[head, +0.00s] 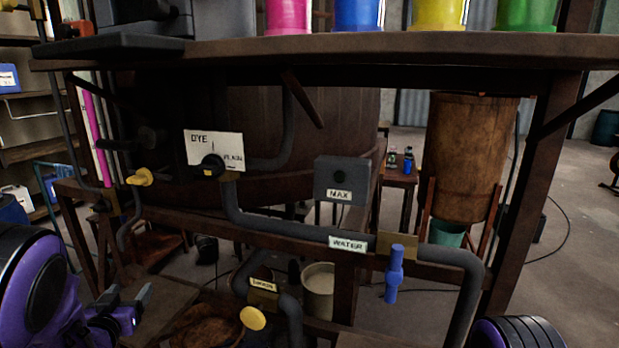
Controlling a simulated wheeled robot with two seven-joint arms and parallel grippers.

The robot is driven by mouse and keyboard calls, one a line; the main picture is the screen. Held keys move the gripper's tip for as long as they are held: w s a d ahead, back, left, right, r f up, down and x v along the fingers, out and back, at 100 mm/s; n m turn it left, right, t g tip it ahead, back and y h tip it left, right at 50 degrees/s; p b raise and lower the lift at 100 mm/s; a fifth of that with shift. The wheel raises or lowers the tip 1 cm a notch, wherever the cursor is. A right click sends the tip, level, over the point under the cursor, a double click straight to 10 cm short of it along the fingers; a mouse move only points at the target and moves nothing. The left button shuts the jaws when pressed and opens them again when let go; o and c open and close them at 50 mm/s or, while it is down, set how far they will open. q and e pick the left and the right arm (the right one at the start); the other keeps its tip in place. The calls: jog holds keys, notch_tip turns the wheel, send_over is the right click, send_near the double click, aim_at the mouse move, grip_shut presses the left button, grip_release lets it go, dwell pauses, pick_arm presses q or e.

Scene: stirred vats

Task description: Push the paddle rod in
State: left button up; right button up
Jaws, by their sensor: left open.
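I cannot pick out the paddle rod for certain. A short dark rod (118,145) lies level in the shadow at the left, under the bench top, and a yellow knob (140,177) sits just below it. The large brown wooden vat (340,120) stands behind them, partly hidden by the bench frame. My left gripper (132,299) is open and empty at the lower left, below and apart from the rod and the knob. My right gripper is out of view; only part of my right arm shows at the bottom right edge.
A dye/plain dial plate (227,142), a grey MAX box (342,178), and a water pipe (290,232) with a blue valve handle (395,272) cross the front. Another yellow knob (253,318) sits low. Coloured buckets stand on the bench top (400,46). Floor shows at right.

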pick_arm(q)
jog(key=s+d+f+n+g+y, duration=0.1)
jog(key=s+d+f+n+g, duration=0.15)
jog(key=s+f, duration=0.6)
jog(key=s+d+f+n+g, duration=0.2)
jog(key=s+f+g, duration=0.3)
jog(key=f, duration=0.7)
jog(key=s+d+f+g, duration=0.2)
jog(key=s+f, duration=0.4)
jog(key=s, duration=0.5)
jog(key=s+d+f+g, duration=0.3)
jog(key=s+f, duration=0.3)
jog(key=s, duration=0.6)
jog(key=shift+s+d+h, duration=0.2)
jog(key=shift+d+h, duration=0.1)
jog(key=shift+d, duration=0.2)
jog(key=shift+w+f+n, duration=0.1)
jog(key=shift+n, duration=0.15)
